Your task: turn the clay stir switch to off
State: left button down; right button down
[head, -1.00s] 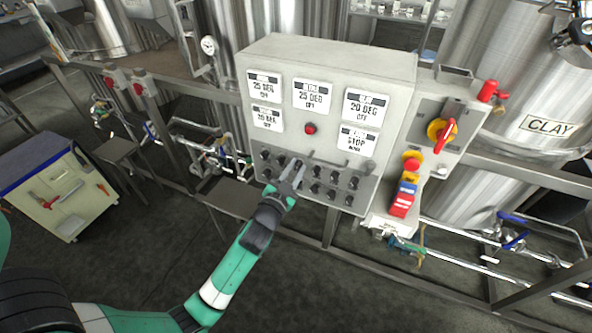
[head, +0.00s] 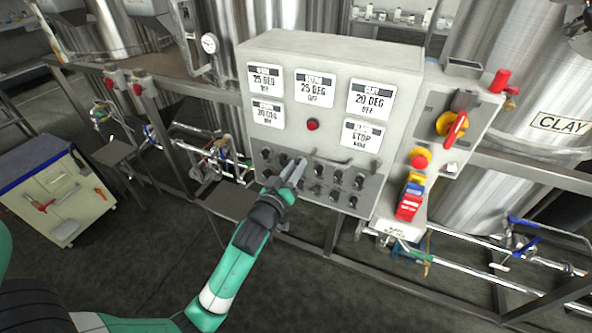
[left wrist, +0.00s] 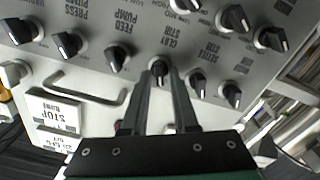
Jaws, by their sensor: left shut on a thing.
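The clay stir switch (left wrist: 160,68) is a black knob with a white pointer line on the grey panel. Its printed label "CLAY STIR" stands beside it, upside down in the left wrist view. My left gripper (left wrist: 165,72) has its fingertips on either side of this knob and is shut on it. In the head view my left gripper (head: 295,168) reaches the knob rows on the lower front of the control box (head: 330,52), and its fingers partly hide the knob. My right gripper is not in view.
Other black knobs sit close around, such as the feed pump knob (left wrist: 117,60). A bar handle (left wrist: 92,106) is near the fingers. The clay display (head: 371,98) reads 20 DEG. A red rotary switch (head: 455,127) is on the box's right side. A tool cart (head: 75,215) stands left.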

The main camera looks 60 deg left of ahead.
pick_arm(q)
jog(key=shift+n, duration=0.6)
jog(key=c, duration=0.9)
grip_release()
jog(key=p+v, duration=0.1)
jog(key=v, duration=1)
jog(key=shift+s+d, duration=0.25)
